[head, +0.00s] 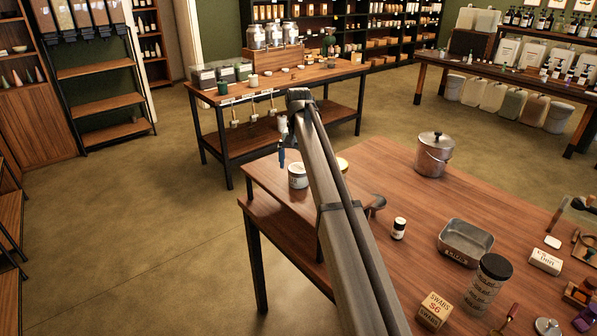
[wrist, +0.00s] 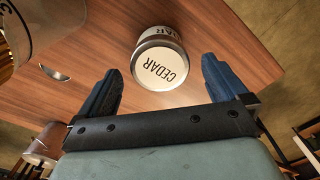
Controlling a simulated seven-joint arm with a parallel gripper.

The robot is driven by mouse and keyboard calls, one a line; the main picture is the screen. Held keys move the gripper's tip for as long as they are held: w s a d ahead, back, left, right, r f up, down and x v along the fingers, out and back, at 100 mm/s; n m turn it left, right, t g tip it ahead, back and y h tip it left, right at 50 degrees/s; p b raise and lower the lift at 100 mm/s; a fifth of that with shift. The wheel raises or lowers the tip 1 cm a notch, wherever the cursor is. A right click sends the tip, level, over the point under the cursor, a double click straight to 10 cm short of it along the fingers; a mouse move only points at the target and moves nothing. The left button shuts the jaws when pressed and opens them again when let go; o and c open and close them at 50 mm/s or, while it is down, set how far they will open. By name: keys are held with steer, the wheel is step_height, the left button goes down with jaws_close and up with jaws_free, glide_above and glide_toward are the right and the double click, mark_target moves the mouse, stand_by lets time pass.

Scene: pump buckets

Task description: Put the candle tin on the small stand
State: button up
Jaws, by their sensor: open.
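A tin with a pale lid lettered CEDAR (wrist: 161,66) lies between and a little beyond the fingertips of my gripper (wrist: 162,72) in the wrist view. The jaws are wide open, with a gap on both sides of the tin. In the head view the white tin (head: 298,181) sits near the left end of the wooden table, and my gripper (head: 282,155) hangs just behind and left of it.
A metal pail (head: 433,155), dark bottle (head: 399,229), metal tray (head: 466,243), black-lidded jar (head: 487,284) and SWABS box (head: 434,310) stand right of my arm. A rounded metal object (wrist: 55,72) lies left in the wrist view. Bare tabletop (head: 390,170) lies near the pail.

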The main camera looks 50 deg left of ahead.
mark_target(299, 167)
step_height(299, 167, up, 7)
steer(key=shift+r, duration=0.15)
